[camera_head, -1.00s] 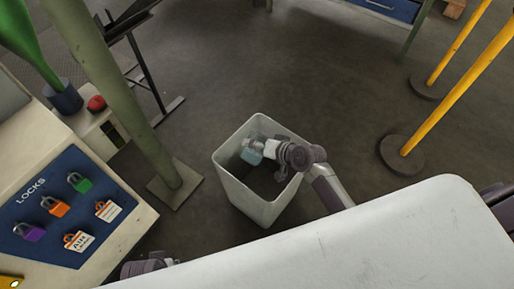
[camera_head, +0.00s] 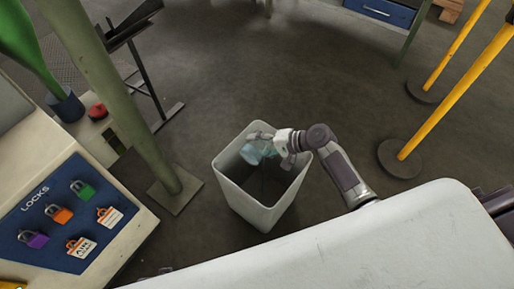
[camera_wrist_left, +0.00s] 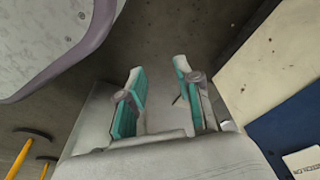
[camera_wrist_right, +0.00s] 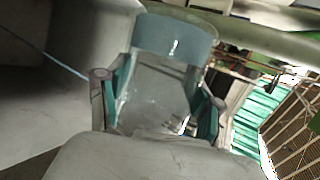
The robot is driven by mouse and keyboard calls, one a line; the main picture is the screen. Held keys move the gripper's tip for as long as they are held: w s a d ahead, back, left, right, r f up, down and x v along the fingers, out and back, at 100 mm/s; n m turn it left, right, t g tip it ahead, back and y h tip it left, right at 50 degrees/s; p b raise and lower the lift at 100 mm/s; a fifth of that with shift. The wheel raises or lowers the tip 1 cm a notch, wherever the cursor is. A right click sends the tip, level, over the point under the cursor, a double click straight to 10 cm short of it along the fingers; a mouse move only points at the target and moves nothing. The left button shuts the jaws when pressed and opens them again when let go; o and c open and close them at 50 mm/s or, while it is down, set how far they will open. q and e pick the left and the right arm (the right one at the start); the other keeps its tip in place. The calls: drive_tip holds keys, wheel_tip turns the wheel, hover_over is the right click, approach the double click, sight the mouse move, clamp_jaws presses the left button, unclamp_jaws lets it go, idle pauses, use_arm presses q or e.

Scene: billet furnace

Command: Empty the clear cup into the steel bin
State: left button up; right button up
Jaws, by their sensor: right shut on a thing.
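The steel bin (camera_head: 250,207) stands on the floor at the middle of the head view, its open top facing up. My right gripper (camera_head: 274,147) reaches over its right rim, shut on the clear cup (camera_head: 256,152). The cup is a bluish see-through vessel, tilted over on its side within the bin's mouth. The cup (camera_wrist_right: 172,40) also shows between the fingers of my right gripper (camera_wrist_right: 160,88) in the right wrist view. I cannot tell whether anything is left in it. My left gripper (camera_wrist_left: 163,95) is open and empty in the left wrist view.
A lock panel (camera_head: 65,215) and a green post (camera_head: 130,110) stand left of the bin. Yellow posts (camera_head: 450,95) with round bases stand at the right. The floor behind the bin is clear.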

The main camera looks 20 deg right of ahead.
use_arm(q)
drive_tip(key=shift+w+r, duration=0.1)
drive_tip(key=shift+r, duration=0.1)
use_arm(e)
drive_tip(key=shift+w+d+r+m+g, duration=0.1)
drive_tip(key=shift+d+r+m+g, duration=0.05)
drive_tip(key=shift+m+g, duration=0.15)
use_arm(q)
drive_tip(key=shift+w+r, duration=0.1)
drive_tip(key=shift+r, duration=0.05)
use_arm(e)
drive_tip(key=shift+d+y, duration=0.1)
drive_tip(key=shift+y, duration=0.3)
drive_tip(key=shift+r+m, duration=0.1)
drive_tip(key=shift+m, duration=0.2)
drive_tip(key=shift+w+d+r+y+b, duration=0.1)
drive_tip(key=shift+d+y+b, duration=0.05)
drive_tip(key=shift+y+b, duration=0.15)
use_arm(q)
drive_tip(key=shift+w+r, duration=0.3)
drive_tip(key=shift+r, duration=0.35)
drive_tip(key=shift+s+f, duration=0.15)
drive_tip(key=shift+f, duration=0.05)
use_arm(e)
drive_tip(key=shift+m, duration=0.3)
